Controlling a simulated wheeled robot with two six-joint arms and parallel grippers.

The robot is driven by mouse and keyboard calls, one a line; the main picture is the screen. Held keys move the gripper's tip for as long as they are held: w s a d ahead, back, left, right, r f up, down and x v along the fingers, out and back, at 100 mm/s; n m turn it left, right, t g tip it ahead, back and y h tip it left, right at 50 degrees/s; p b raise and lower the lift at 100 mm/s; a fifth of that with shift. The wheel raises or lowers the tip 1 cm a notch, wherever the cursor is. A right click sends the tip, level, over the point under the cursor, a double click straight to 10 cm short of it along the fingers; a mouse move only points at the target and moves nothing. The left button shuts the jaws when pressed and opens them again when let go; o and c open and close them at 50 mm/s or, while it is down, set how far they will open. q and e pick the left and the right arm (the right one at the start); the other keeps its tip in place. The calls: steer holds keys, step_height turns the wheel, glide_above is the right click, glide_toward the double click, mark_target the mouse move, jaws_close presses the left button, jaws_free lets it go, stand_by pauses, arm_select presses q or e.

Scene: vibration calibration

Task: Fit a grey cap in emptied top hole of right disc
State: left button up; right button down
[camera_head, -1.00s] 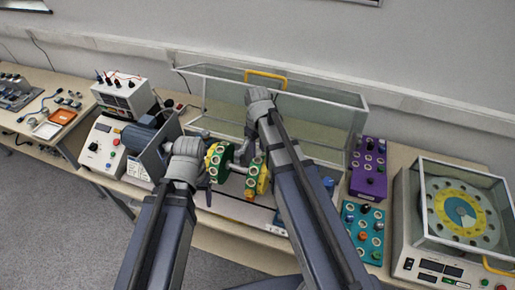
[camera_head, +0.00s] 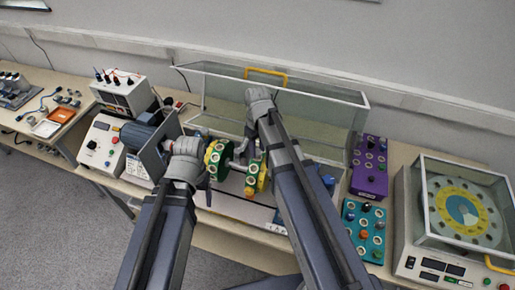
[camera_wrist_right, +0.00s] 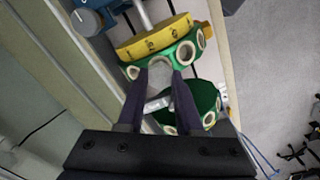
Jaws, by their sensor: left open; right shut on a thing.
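The right disc, a green rim with a yellow ring and pale-edged holes, shows in the head view (camera_head: 262,177) and the right wrist view (camera_wrist_right: 153,38). My right gripper (camera_wrist_right: 158,80) is shut on a grey cap (camera_wrist_right: 160,70), held at the right disc's rim. Whether the cap sits inside the hole or just against it, I cannot tell. The left disc (camera_head: 213,160), also green and yellow, stands to the left on the same shaft; its rim shows in the wrist view (camera_wrist_right: 203,98). My left gripper (camera_head: 186,146) is open beside the left disc; its fingertips are unclear.
A motor unit (camera_head: 140,136) stands to the left of the discs. A clear glass cover (camera_head: 325,112) is behind. A purple panel (camera_head: 368,180), a teal panel (camera_head: 362,225) and a balancing machine (camera_head: 450,262) are to the right. Grey floor lies in front of the bench.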

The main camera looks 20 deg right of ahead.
steer(key=shift+f+b, duration=0.95)
steer(key=shift+b, duration=0.05)
stand_by(0.6)
steer(key=shift+c, duration=2.4)
jaws_free()
step_height(320, 180, up, 8)
steer(key=p, duration=0.8)
